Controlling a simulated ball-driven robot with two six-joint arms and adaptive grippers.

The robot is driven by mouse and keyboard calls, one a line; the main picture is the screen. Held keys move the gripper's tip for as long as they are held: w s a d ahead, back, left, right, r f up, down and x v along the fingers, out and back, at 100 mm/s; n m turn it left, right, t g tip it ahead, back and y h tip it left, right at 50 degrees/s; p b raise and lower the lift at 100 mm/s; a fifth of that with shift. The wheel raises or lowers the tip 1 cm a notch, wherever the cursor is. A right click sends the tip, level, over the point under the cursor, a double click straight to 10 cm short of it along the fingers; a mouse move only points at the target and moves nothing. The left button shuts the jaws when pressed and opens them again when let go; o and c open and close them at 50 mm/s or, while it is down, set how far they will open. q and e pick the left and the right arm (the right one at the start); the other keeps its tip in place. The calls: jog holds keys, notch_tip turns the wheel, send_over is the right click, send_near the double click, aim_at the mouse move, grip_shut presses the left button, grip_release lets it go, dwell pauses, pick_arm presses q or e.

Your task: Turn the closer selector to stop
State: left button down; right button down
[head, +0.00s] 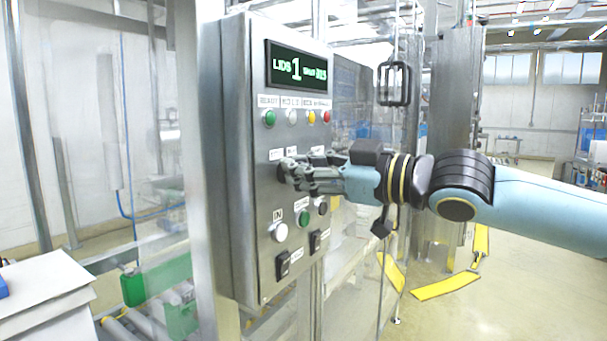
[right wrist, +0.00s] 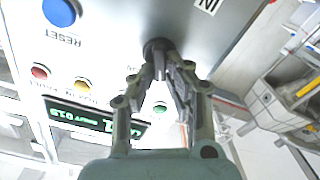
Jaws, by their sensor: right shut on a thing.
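A steel control panel (head: 258,202) stands upright left of centre in the head view. My right gripper (head: 287,170) reaches in from the right and is at the panel's middle row. Its fingers are shut on a dark round selector knob, which shows in the right wrist view (right wrist: 157,46). The fingers hide much of the knob and its labels, so I cannot read where it points. The right gripper also shows in the right wrist view (right wrist: 162,72). My left gripper is not in view.
A display (head: 298,66) reading "LIDS 1" tops the panel above several coloured lamps. Below the gripper are a white button (head: 280,232) marked IN, a green button (head: 304,218) and black rocker switches (head: 283,264). A blue RESET button (right wrist: 60,12) shows in the right wrist view.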

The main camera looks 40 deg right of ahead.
aim_at(281, 101)
jog(key=shift+n, duration=0.5)
jog(key=c, duration=1.4)
grip_release()
jog(key=shift+o, duration=0.2)
notch_tip(281, 101, up, 10)
jog(key=shift+f, duration=0.1)
